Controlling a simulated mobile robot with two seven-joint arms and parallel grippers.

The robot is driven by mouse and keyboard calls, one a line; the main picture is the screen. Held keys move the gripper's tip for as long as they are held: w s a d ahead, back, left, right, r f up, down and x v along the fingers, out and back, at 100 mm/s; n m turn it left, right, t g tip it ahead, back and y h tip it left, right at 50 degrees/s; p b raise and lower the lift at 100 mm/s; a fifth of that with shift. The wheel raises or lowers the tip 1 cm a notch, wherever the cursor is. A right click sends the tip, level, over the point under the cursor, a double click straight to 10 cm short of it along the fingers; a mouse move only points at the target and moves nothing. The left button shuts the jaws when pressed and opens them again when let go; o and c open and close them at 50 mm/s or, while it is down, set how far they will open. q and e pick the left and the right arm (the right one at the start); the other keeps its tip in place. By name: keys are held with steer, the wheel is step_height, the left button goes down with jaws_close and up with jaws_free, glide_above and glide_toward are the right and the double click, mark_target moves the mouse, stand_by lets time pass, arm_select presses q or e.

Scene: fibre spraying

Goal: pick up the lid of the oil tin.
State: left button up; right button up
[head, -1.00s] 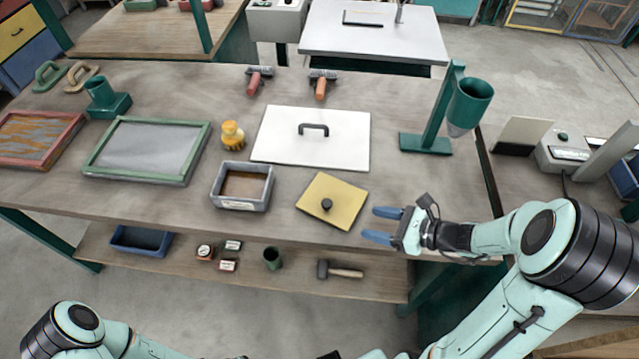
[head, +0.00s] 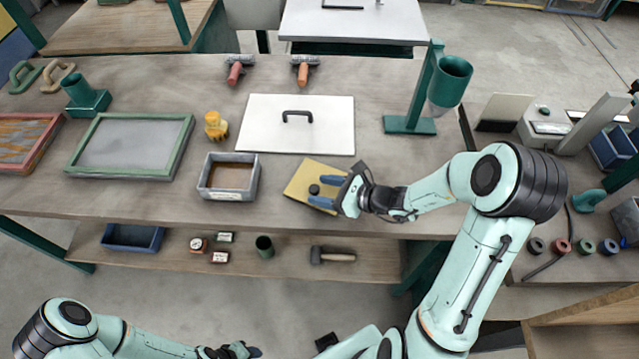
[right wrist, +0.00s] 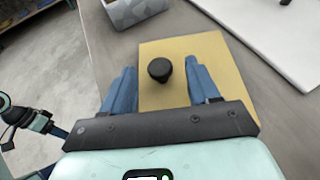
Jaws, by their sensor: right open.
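The lid (head: 299,182) is a flat yellow square with a black knob (head: 314,189), lying on the workbench. The oil tin, a grey open box (head: 228,193) with brown contents, stands to its left. My right gripper (head: 320,190) is open over the lid, fingers pointing left, one on each side of the knob. In the right wrist view the knob (right wrist: 160,69) sits between the blue fingertips, with no clear contact, and the lid (right wrist: 213,58) spreads beneath. My left gripper (head: 232,351) is low at the bottom edge, its jaws unclear.
A white panel (head: 270,135) with a black handle lies behind the lid. A yellow-topped brush (head: 215,126) and a green-framed screen (head: 130,146) are further left. A green stand with a cup (head: 450,80) rises at the back right. The bench's front edge is close to the lid.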

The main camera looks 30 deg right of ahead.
steer(key=shift+x, duration=0.8)
steer(key=shift+s, duration=0.1)
jaws_close()
steer(key=shift+d+r, duration=0.1)
